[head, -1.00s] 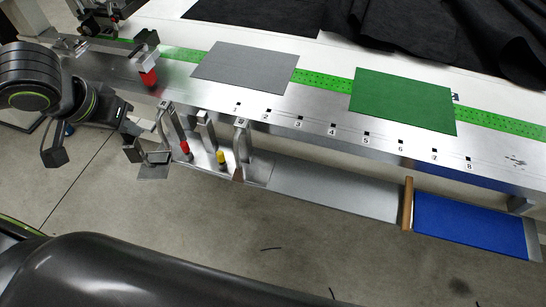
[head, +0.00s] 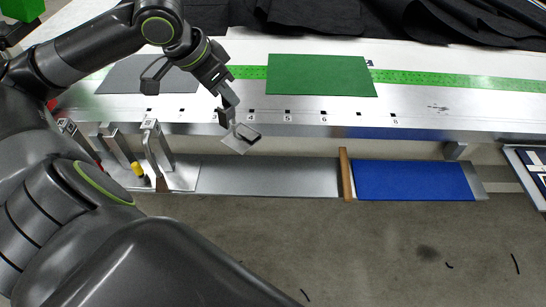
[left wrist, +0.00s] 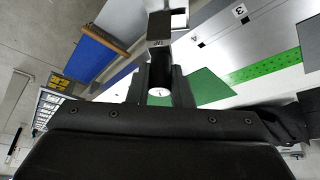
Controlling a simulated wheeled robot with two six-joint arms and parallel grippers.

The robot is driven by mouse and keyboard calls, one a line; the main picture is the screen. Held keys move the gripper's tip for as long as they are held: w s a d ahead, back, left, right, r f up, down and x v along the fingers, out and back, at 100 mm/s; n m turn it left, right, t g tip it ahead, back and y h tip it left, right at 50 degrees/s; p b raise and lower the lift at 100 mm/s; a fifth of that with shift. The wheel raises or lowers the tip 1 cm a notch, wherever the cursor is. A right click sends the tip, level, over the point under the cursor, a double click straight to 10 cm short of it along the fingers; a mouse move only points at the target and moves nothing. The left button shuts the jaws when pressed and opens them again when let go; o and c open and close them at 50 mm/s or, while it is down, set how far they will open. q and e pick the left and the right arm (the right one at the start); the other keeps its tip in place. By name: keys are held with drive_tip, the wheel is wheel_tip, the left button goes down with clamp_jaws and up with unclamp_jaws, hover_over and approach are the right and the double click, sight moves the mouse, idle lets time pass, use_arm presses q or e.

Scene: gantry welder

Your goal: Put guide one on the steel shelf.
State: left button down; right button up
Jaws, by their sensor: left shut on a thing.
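My left gripper (head: 228,112) is shut on a metal guide with a flat, tilted plate (head: 238,140), which I take to be guide one. It hangs at the bench's front edge, in front of the bare grey steel shelf (head: 270,178) in the picture and apart from it. In the left wrist view the held guide (left wrist: 158,45) shows between the fingers, with a small dark mark on its end face. Other upright metal guides (head: 158,150) stand at the shelf's left end. My right gripper is not in view.
A wooden divider (head: 346,174) separates the bare steel from a blue section (head: 412,180). A yellow-topped piece (head: 137,169) stands among the guides. The bench carries a green sheet (head: 320,75), a grey sheet (head: 125,76) and a numbered row. The bare steel is clear.

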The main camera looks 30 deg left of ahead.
use_arm(q)
drive_tip(key=w+d+f+m+h+b, duration=0.1)
drive_tip(key=f+m+b, duration=0.1)
drive_tip(key=f, duration=0.2)
drive_tip(key=w+d+f+m+b, duration=0.1)
drive_tip(key=d+f+m+b, duration=0.1)
drive_tip(key=f, duration=0.3)
drive_tip(key=w+d+f+m+g+h+b, duration=0.1)
drive_tip(key=f+m+b, duration=0.1)
drive_tip(key=f+b, duration=0.1)
drive_tip(key=shift+d+f+h, duration=0.3)
drive_tip(key=shift+d+f, duration=0.05)
drive_tip(key=shift+f, duration=0.5)
drive_tip(key=shift+f+b, duration=0.15)
drive_tip(key=shift+b, duration=0.15)
drive_tip(key=c, duration=1.4)
unclamp_jaws()
drive_tip(key=shift+o, duration=0.5)
